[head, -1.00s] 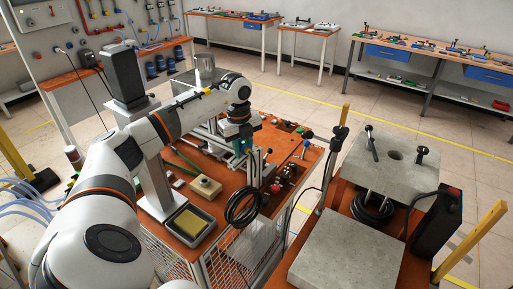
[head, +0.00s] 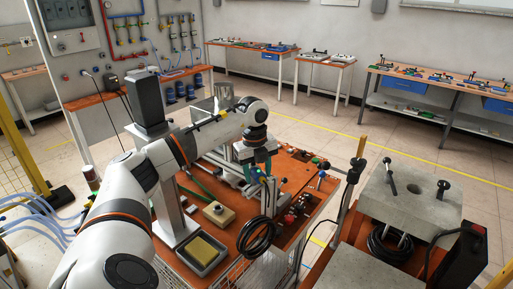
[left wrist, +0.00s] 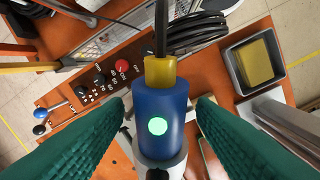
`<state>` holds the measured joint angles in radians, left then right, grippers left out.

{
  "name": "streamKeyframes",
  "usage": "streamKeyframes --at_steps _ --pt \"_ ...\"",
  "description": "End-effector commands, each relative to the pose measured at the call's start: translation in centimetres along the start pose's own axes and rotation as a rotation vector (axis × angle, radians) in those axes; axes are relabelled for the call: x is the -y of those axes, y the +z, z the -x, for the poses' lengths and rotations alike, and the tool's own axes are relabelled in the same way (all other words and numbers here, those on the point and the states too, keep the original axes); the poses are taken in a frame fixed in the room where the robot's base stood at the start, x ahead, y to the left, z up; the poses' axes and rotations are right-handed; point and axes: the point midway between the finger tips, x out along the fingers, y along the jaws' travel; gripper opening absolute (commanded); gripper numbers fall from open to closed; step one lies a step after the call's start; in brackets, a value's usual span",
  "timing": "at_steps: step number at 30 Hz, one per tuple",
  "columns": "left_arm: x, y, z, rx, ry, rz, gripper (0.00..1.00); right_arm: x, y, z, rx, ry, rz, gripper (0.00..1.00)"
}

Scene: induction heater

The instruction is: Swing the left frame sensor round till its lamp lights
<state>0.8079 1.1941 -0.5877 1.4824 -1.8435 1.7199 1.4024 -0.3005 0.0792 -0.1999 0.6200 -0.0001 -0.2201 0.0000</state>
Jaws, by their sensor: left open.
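The left frame sensor (left wrist: 165,118) is a blue cylinder with a yellow cable plug and a black cable. In the left wrist view a round, bright pale-green lamp (left wrist: 157,126) shows on its face. My left gripper (left wrist: 160,106) is open, with one green ribbed finger on each side of the sensor. Gaps show between both fingers and the blue body. In the head view my left gripper (head: 258,170) points down at the frame on the orange bench, and its fingers partly hide the sensor. My right gripper is not in view.
A control panel with a red button (left wrist: 122,65) and black knobs sits near the sensor. A coil of black cable (head: 255,237) hangs at the bench's front edge. A grey tray with a yellow sponge (head: 201,252) is nearby. A stone-topped stand (head: 410,198) is at right.

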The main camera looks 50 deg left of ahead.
Motion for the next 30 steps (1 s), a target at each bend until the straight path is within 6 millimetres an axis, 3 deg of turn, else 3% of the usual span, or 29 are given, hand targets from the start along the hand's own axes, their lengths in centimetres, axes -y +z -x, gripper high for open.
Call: streamKeyframes --at_steps 8,15,30 --pt "-0.1 0.0 5.8 -0.002 0.009 0.000 0.51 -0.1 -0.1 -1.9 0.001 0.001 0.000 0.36" --pt "0.0 0.0 9.7 -0.002 0.003 0.000 0.51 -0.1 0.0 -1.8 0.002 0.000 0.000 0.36" --pt "0.0 0.0 10.5 -0.001 0.001 0.000 0.51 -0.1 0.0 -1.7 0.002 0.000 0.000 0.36"
